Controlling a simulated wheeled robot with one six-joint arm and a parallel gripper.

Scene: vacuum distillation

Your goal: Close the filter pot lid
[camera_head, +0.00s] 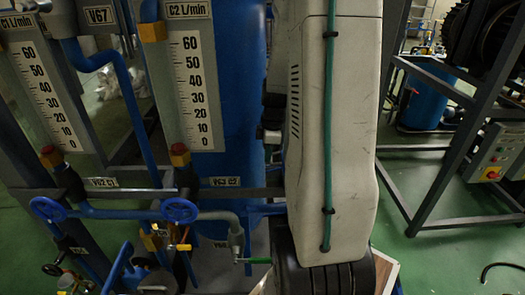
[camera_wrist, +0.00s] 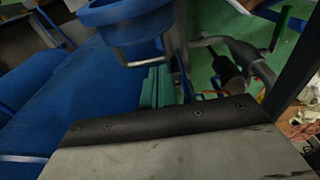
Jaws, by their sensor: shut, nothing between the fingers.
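In the wrist view, a blue round vessel (camera_wrist: 127,22) with a thick rim sits at the top, with a metal bracket beside it. I cannot tell whether it is the filter pot, and no lid can be made out clearly. My gripper (camera_wrist: 165,118) shows as a wide grey body with a black front edge along the bottom of the wrist view. It is shut and empty, apart from the vessel. In the head view my gripper is hidden; my pale arm link fills the centre right.
In the head view, flowmeter panels (camera_head: 189,75), a tall blue column (camera_head: 238,110) and pipes with blue handwheels (camera_head: 179,210) crowd the left. A dark metal frame (camera_head: 440,190) stands at the right, with green floor (camera_head: 455,248) around it. A bent pipe (camera_wrist: 250,60) shows in the wrist view.

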